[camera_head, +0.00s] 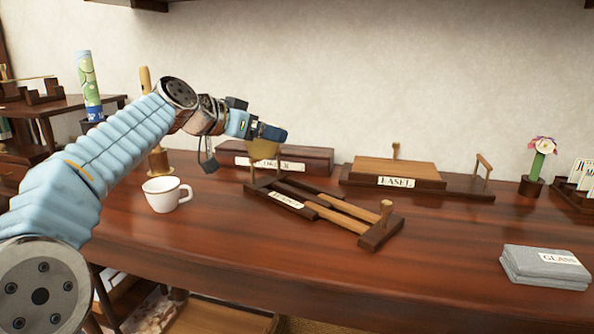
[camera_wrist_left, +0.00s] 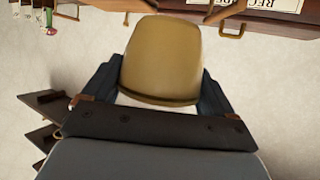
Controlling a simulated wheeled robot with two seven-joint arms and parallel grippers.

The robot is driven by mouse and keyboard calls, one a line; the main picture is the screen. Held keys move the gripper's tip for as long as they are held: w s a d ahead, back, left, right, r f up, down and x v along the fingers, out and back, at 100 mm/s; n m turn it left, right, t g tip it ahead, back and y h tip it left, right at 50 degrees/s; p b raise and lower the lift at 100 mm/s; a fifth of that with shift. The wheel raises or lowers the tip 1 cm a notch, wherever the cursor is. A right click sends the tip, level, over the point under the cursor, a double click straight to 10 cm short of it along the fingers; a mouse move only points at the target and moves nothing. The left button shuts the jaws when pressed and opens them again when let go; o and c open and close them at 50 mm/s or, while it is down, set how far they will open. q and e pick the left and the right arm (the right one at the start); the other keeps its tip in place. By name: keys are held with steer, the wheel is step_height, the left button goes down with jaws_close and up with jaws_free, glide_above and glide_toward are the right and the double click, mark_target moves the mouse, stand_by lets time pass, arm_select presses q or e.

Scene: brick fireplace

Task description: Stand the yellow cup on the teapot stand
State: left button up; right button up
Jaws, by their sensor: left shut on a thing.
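The yellow cup (camera_head: 264,149) is in the jaws of my left gripper (camera_head: 262,133), held in the air above the back of the table. It also shows in the left wrist view (camera_wrist_left: 160,55), with a dark finger on each side. The gripper hides part of the cup in the head view. A slatted wooden stand (camera_head: 344,209) with a small white label lies below and to the right of the cup, apart from it. Its label is too small to read, so I cannot tell surely that it is the teapot stand. My right gripper is not in view.
A white cup (camera_head: 163,195) stands at the left. A dark box labelled as a recorder (camera_head: 318,160) and the easel (camera_head: 394,171) are at the back. A grey folded cloth (camera_head: 540,270) lies at the right. The front middle of the table (camera_head: 400,270) is clear.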

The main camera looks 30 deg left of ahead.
arm_select(q)
steer(key=w+f, duration=0.2)
steer(key=w+d+f, duration=0.1)
steer(key=w+f, duration=0.1)
steer(key=w, duration=0.1)
steer(key=w+f, duration=0.2)
steer(key=shift+w+d+f, duration=0.2)
steer(key=shift+d+f, duration=0.2)
steer(key=f, duration=0.1)
steer(key=b, duration=0.1)
steer(key=f, duration=0.1)
steer(key=shift+w+f, duration=0.25)
steer(key=shift+f, duration=0.55)
steer(key=shift+b, duration=0.35)
steer(key=o, duration=0.7)
steer(key=shift+f, duration=0.1)
steer(key=shift+o, duration=1)
steer(key=v, duration=1.2)
steer(key=shift+b, duration=0.35)
